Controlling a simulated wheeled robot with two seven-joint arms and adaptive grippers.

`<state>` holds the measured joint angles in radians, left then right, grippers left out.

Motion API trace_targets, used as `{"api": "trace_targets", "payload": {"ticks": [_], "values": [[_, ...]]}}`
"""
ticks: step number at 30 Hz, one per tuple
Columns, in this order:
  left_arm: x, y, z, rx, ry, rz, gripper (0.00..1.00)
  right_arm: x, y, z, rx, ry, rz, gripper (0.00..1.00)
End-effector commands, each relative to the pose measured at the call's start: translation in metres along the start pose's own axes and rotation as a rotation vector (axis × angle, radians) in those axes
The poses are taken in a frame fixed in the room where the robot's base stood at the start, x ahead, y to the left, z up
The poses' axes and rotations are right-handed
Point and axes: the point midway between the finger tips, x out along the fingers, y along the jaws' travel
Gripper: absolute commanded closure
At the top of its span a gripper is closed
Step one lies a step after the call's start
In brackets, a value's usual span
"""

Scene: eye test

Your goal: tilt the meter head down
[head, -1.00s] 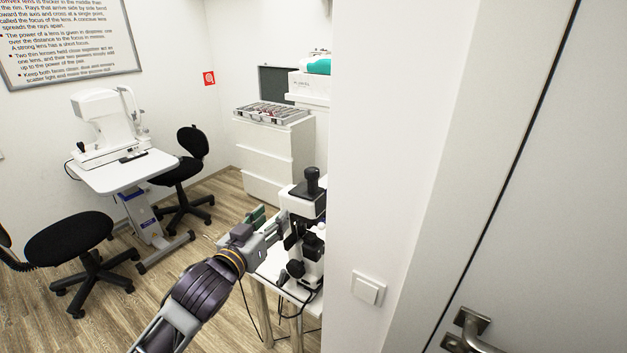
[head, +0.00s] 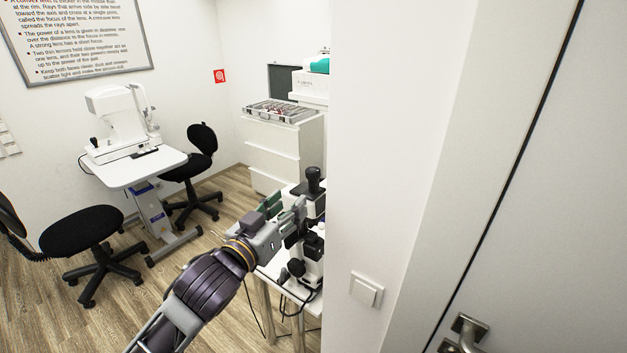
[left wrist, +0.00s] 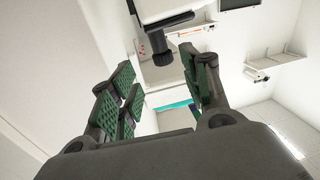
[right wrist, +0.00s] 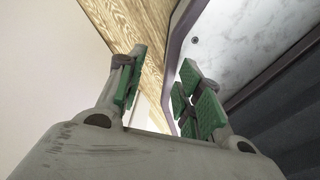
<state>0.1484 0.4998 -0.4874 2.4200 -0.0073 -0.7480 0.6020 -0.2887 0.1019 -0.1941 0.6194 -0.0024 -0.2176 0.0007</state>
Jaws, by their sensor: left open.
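The lens meter stands on a small white table at the wall's edge in the head view, with a black knob on top (head: 314,180) and a white and black body (head: 308,246). The wall edge hides its right side. My left gripper (head: 284,209) is open at its left side, overlapping it in the picture; I cannot tell whether they touch. In the left wrist view, a white housing (left wrist: 160,8) with a black cylindrical part (left wrist: 160,46) shows beyond and between the open green-padded fingers (left wrist: 158,72). My right gripper (right wrist: 163,65) is open and empty in the right wrist view.
A white wall with a light switch (head: 367,290) and a door with a handle (head: 465,335) fill the right. Behind are a drawer cabinet (head: 275,155), a white instrument table (head: 135,172) and black chairs (head: 82,230).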

Motion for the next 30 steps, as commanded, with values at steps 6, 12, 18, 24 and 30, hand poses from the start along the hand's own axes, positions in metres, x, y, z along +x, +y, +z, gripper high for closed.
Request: {"api": "trace_targets", "payload": {"ticks": [6, 12, 18, 24, 30], "values": [[0.017, 0.0, -0.002, 0.0, 0.002, 0.0, 0.53, -0.003, 0.002, -0.005, 0.0, 0.005, 0.002, 0.64], [0.037, 0.0, -0.002, 0.0, 0.002, 0.0, 0.53, -0.006, 0.002, -0.004, 0.0, 0.004, 0.002, 0.64], [0.056, 0.0, -0.002, 0.001, 0.001, 0.0, 0.53, -0.009, -0.002, 0.003, 0.0, -0.004, -0.003, 0.64], [0.076, 0.0, -0.002, 0.002, 0.002, 0.0, 0.53, -0.013, -0.009, 0.011, 0.0, -0.015, -0.01, 0.64], [0.095, 0.0, -0.002, 0.001, 0.001, 0.0, 0.53, -0.015, -0.011, 0.009, 0.001, -0.012, -0.013, 0.64]]}}
